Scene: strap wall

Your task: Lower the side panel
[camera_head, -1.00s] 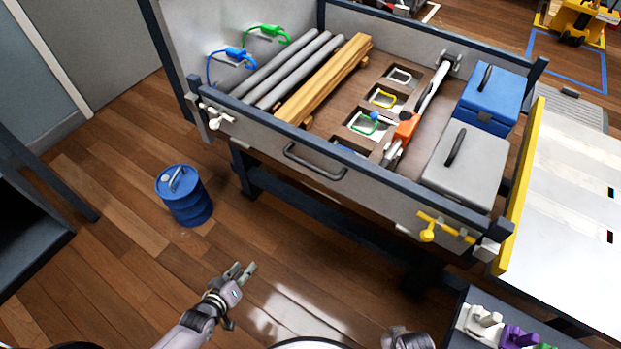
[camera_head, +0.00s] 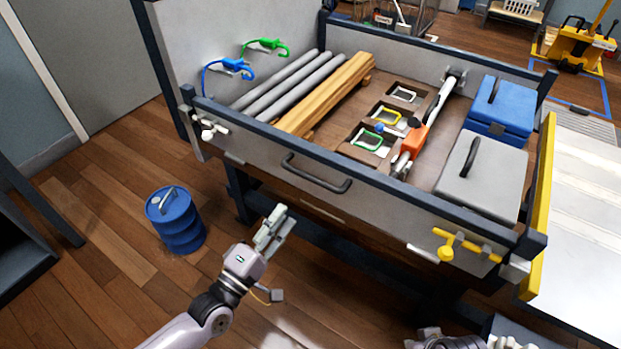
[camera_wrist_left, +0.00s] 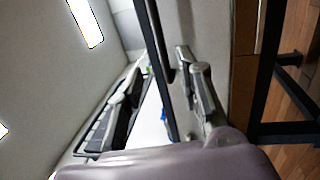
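The side panel (camera_head: 330,197) is the long grey front wall of the cart bed, standing upright, with a dark handle (camera_head: 316,176) near its middle. A white-handled latch (camera_head: 208,130) is at its left end. A yellow-handled latch (camera_head: 447,250) is at its right end. My left gripper (camera_head: 272,226) is in front of the panel, below and left of the handle, empty, with its fingers a little apart. Its fingers also show in the left wrist view (camera_wrist_left: 194,85), beside the panel and dark rail.
The bed holds grey pipes (camera_head: 290,85), wooden beams (camera_head: 327,95), an orange tool (camera_head: 412,142), a blue case (camera_head: 498,108) and a grey case (camera_head: 481,170). A blue drum (camera_head: 175,220) stands on the floor at left. A yellow-edged ramp (camera_head: 540,215) adjoins the right end.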

